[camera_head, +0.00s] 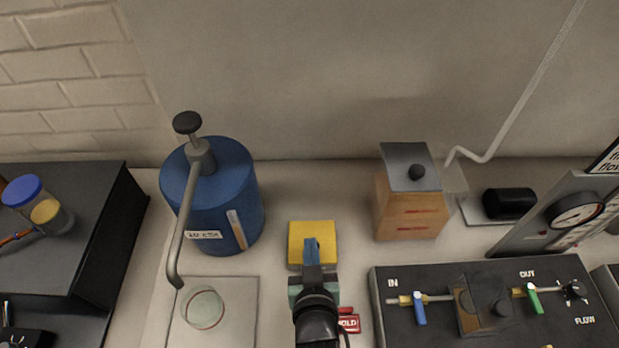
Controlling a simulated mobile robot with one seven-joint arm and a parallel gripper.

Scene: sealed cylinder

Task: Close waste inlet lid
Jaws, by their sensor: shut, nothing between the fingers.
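No part in view is clearly labelled as the waste inlet. An orange-brown box (409,213) with red marks on its front stands right of centre near the back wall. A grey plate-like lid (402,158) with a black knob (416,172) is at its top; I cannot tell whether it lies flat or is tilted up. My gripper (312,244) is shut and empty, left of the box and apart from it. It points away from me, over the front part of a yellow square block (312,231); I cannot tell whether it touches the block.
A blue cylinder (233,190) with a pump and bent grey pipe stands left, its spout above a pale plate with a round glass dish (203,308). A black valve panel (390,335) fills the front right. A red tag (349,321) lies beside my arm.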

